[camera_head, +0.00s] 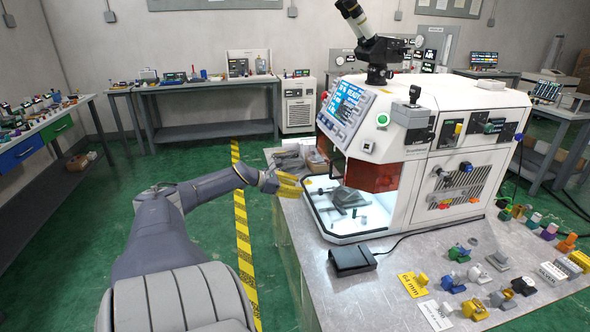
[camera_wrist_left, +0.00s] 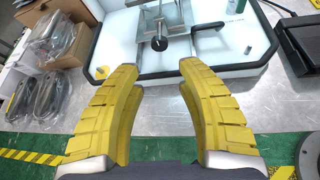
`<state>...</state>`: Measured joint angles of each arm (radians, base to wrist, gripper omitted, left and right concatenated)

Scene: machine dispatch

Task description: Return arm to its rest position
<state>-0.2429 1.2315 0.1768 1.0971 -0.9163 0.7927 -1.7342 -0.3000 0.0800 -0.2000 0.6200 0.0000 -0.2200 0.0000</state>
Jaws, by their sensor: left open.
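My left arm comes in from the left in the head view, and its gripper (camera_head: 290,185) with yellow fingers is at the left edge of the metal table (camera_head: 395,295), just left of the white machine's lit bay. In the left wrist view the gripper (camera_wrist_left: 158,75) is open, with its two yellow fingers wide apart and nothing between them. Beyond the fingertips lies the machine's white tray (camera_wrist_left: 115,28) with a grey fixture (camera_wrist_left: 160,42) on it. My right gripper is not in view.
The white machine (camera_head: 465,125) with a microscope stands on the table. A black pedal (camera_head: 352,260) lies in front. Cardboard boxes (camera_wrist_left: 60,45) and bagged parts (camera_wrist_left: 35,98) lie beside the tray. Several small coloured parts cover the table's right side.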

